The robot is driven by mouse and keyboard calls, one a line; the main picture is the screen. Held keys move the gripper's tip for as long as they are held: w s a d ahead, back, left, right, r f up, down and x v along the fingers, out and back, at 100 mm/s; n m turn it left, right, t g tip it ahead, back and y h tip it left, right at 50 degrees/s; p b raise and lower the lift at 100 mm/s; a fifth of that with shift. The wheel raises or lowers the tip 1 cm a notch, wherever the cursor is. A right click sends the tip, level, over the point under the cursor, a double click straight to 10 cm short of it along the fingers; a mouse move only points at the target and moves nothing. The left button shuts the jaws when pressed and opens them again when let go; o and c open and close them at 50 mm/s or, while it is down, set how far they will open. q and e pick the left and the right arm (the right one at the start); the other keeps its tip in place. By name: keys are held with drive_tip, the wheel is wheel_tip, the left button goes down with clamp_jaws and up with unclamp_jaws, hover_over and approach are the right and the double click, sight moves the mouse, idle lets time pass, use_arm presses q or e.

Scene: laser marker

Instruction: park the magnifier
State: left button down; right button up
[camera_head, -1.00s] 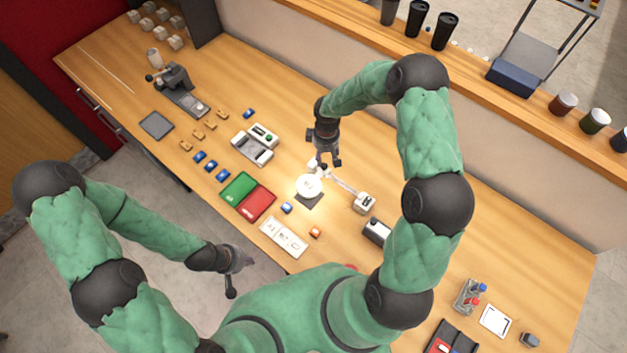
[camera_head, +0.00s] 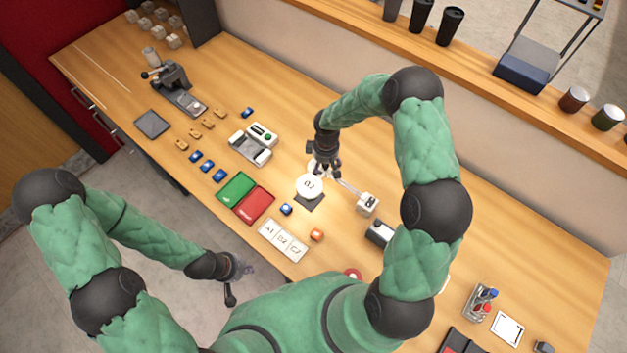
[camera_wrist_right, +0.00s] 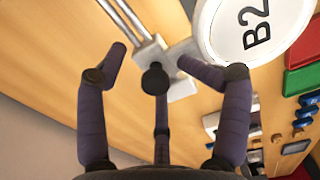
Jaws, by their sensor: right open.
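The magnifier has a round white-rimmed lens (camera_head: 309,186) on a thin pale arm (camera_head: 349,188) that runs to a small white base (camera_head: 367,203). The lens hangs over a dark square pad (camera_head: 308,202). In the right wrist view, the lens (camera_wrist_right: 262,28) shows an enlarged "B2", with a pale bracket (camera_wrist_right: 181,86) beside it. My right gripper (camera_head: 326,174) is open at the lens's bracket, its fingers (camera_wrist_right: 152,64) spread near it; contact is unclear. My left gripper (camera_head: 238,275) is off the table's front edge, away from the magnifier, its jaws unclear.
Green (camera_head: 236,187) and red (camera_head: 253,205) trays and a white label card (camera_head: 283,240) lie left of and in front of the lens. A blue block (camera_head: 286,209) and an orange block (camera_head: 316,235) sit close by. A dark-and-white device (camera_head: 380,232) stands to the right.

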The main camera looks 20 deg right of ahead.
drive_tip(key=shift+d, duration=0.2)
drive_tip(key=c, duration=0.3)
drive_tip(key=shift+r, duration=0.1)
drive_tip(key=shift+s+d, duration=0.55)
drive_tip(key=shift+s, duration=0.1)
drive_tip(key=shift+s+d+r+b, duration=0.1)
drive_tip(key=shift+s+d+b, duration=0.05)
drive_tip(key=shift+s+d, duration=0.6)
drive_tip(key=shift+s+d+r+b, duration=0.15)
drive_tip(key=shift+s+d, duration=0.25)
drive_tip(key=shift+s, duration=0.55)
drive_tip(key=shift+s+d+f, duration=0.1)
drive_tip(key=shift+s+d, duration=0.1)
drive_tip(key=shift+s, duration=0.55)
drive_tip(key=shift+c, duration=0.6)
drive_tip(key=shift+o, duration=0.2)
drive_tip(key=shift+s+d+f+b, duration=0.1)
drive_tip(key=shift+s+d, duration=0.2)
drive_tip(key=shift+s, duration=0.25)
drive_tip(key=shift+s+d+b, duration=0.15)
drive_tip(key=shift+s+d, duration=0.2)
drive_tip(key=shift+s, duration=0.25)
drive_tip(key=shift+s+d+f+b, duration=0.1)
drive_tip(key=shift+s+d, duration=0.2)
drive_tip(key=shift+s, duration=0.25)
drive_tip(key=o, duration=0.4)
drive_tip(key=shift+r, duration=0.1)
drive_tip(key=shift+w+d, duration=0.1)
drive_tip(key=shift+w, duration=0.05)
